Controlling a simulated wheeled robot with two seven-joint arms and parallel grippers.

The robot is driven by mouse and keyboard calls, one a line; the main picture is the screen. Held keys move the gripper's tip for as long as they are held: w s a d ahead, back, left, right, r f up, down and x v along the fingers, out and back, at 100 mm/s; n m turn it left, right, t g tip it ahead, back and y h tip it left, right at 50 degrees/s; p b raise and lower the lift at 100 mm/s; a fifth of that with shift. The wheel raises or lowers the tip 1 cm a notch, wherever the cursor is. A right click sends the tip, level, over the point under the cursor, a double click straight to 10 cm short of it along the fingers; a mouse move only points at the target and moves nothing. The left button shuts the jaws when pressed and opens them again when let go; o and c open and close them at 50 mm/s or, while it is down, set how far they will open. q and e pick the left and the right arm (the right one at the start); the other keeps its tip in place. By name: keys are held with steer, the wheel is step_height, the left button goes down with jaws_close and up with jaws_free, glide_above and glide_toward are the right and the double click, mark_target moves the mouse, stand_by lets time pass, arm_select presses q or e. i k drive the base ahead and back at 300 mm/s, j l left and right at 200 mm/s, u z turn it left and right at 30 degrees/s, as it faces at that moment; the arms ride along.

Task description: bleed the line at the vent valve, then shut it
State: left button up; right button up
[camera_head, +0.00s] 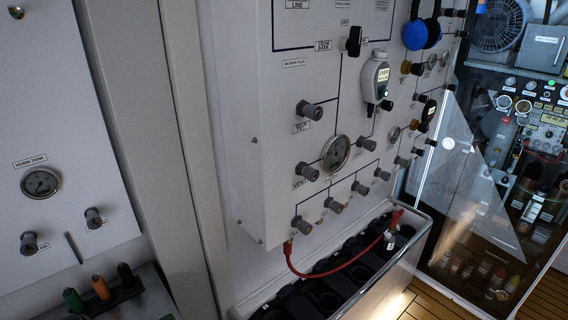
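The grey fill panel (290,70) fills the middle of the head view, with lines drawn between its valves and gauges. A small label that seems to read VENT sits just below a grey-black valve knob (306,173) at the panel's left side. I cannot tell whether that valve is open or shut. A round gauge (336,153) sits just to its right, its reading too small to make out. Another knob (311,110) is above. Neither of my grippers is in view.
Several knobs line the panel's lower edge. A red hose (335,271) hangs below it, over a rack with dark round slots (325,300). A digital meter (375,80) is mounted higher. A Horn Tank gauge (41,182) is at left, and a glass-fronted cabinet (470,190) at right.

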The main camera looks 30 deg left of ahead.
mark_target(311, 174)
steer(key=u, duration=0.95)
